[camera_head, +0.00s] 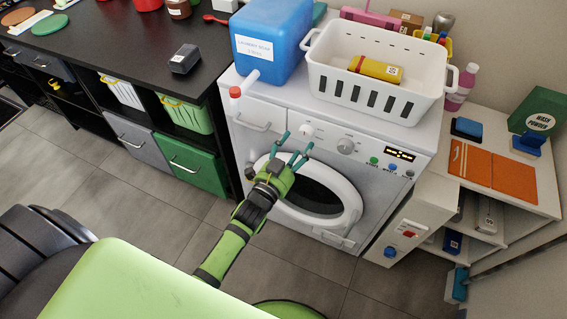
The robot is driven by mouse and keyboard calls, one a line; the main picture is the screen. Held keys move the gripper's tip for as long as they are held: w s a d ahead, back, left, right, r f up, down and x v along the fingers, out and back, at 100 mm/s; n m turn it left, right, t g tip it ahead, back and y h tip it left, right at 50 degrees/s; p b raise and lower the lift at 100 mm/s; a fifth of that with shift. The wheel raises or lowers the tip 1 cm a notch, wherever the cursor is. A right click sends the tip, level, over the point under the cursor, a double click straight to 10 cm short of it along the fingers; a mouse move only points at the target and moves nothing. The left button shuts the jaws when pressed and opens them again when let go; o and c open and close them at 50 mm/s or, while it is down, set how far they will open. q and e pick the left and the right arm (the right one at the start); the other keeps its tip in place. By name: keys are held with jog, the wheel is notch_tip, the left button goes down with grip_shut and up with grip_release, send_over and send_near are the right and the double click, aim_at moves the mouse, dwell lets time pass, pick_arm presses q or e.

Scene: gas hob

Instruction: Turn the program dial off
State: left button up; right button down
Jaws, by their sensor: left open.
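A white washing machine (392,140) stands in the middle, with two round dials on its front panel. The left dial (306,131) is white with a reddish mark, and the right dial (346,146) is grey. Their labels are too small to read, so I cannot tell which is the program dial. My left gripper (293,147) is open, with its teal fingers spread just below and left of the left dial. I see no clear contact with the dial. The round door (352,204) is partly behind my gripper and looks closed. My right gripper is out of view.
A blue detergent container (270,38) and a white basket (372,92) holding a yellow bottle (376,68) stand on the machine. Small buttons (374,161) and a display (399,153) sit right of the dials. A black counter stands left, white shelves right. Open floor lies in front.

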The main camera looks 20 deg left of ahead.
pick_arm(q)
jog(key=s+a, duration=0.1)
jog(key=s, duration=0.7)
jog(key=shift+s, duration=0.3)
jog(key=s+f+n+g, duration=0.1)
jog(key=s+f+g, duration=0.2)
jog(key=f, duration=0.5)
jog(key=s+f+n+g+p, duration=0.1)
jog(key=s+f+g, duration=0.15)
jog(key=f, duration=0.55)
jog(key=s+f+n+g, duration=0.15)
jog(key=s+f, duration=0.25)
jog(key=f, duration=0.5)
jog(key=s+a+f+g, duration=0.1)
jog(key=s+f+g, duration=0.2)
jog(key=s, duration=0.5)
jog(key=s+a+f+n+g+y+p, duration=0.1)
jog(key=s+a+f+g, duration=0.1)
jog(key=s+f, duration=0.4)
jog(key=s+a+f+n+g, duration=0.1)
jog(key=s+f+g, duration=0.4)
jog(key=s, duration=0.7)
jog(key=shift+a+f+y, duration=0.2)
jog(key=shift+a+y, duration=0.05)
jog(key=shift+y, duration=0.15)
